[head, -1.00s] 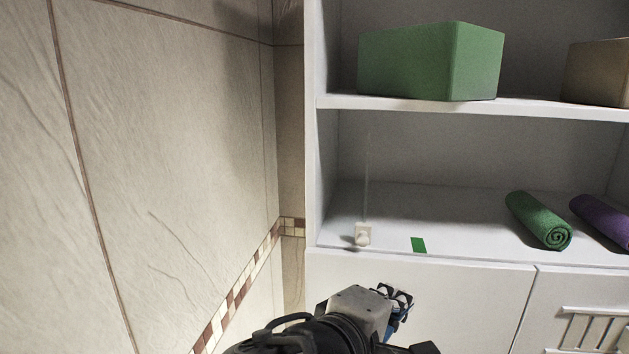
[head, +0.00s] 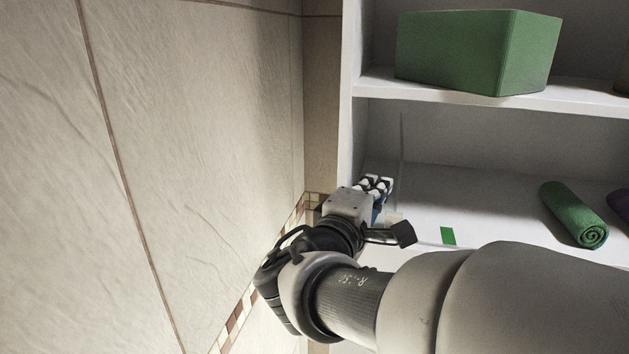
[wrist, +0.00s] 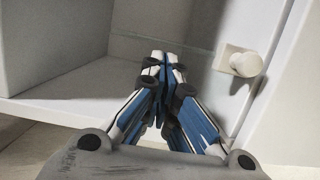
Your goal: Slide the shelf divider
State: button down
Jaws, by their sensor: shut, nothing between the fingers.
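The shelf divider is a clear, hard-to-see pane whose thin upright edge (head: 402,140) shows near the left end of the middle shelf in the head view. Its pale knob (wrist: 238,61) stands right of my gripper in the wrist view; in the head view the arm mostly hides it. My gripper (head: 377,184) is shut and empty, reaching into the shelf bay between the left side wall and the divider. In the wrist view its closed fingertips (wrist: 160,58) are left of the knob, with a visible gap to it. A green mark (head: 448,235) lies on the shelf to the divider's right.
The shelf's left side wall (head: 352,75) is close to my gripper. A green box (head: 470,55) sits on the shelf above. A rolled green towel (head: 575,215) and part of a purple roll (head: 620,203) lie to the right. A tiled wall (head: 200,160) is at left.

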jog(key=shift+w+d, duration=0.15)
jog(key=shift+w, duration=0.1)
